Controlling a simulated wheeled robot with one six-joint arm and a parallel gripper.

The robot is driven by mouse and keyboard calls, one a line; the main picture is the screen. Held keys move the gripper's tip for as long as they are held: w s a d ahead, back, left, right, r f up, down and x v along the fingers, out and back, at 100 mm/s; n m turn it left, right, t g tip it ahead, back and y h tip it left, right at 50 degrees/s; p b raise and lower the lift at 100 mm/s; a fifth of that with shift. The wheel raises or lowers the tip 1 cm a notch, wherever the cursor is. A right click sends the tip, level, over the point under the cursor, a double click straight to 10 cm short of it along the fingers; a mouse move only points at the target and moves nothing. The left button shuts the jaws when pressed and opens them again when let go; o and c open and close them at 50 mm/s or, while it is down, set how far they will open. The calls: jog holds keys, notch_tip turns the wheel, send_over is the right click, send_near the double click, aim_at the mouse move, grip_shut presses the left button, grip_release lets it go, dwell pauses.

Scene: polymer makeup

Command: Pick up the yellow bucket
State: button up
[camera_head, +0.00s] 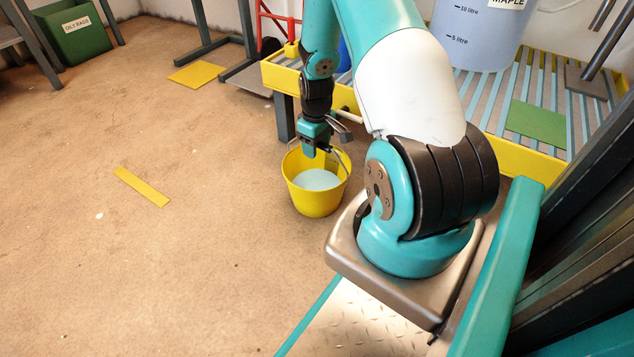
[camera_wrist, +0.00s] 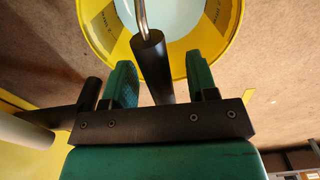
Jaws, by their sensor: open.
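The yellow bucket (camera_head: 316,197) stands on the floor beside my base in the head view, with pale bluish-white contents in it. Its rim also shows at the top of the wrist view (camera_wrist: 206,50). The bucket's handle is raised, and its dark grip (camera_wrist: 151,62) lies between the two green fingers in the wrist view. My gripper (camera_wrist: 152,85) is open, with a finger on each side of the grip and visible space on both sides. In the head view my gripper (camera_head: 318,142) is over the bucket's back rim, and its fingertips are hard to make out.
A yellow-edged slatted platform (camera_head: 515,160) stands behind the bucket and carries a large translucent tank (camera_head: 477,35). A green bin labelled oily rags (camera_head: 80,40) is at the far left. Yellow strips (camera_head: 142,187) mark the floor.

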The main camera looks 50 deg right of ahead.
jog(key=shift+f, duration=0.25)
dwell(0.4)
grip_shut()
dwell(1.3)
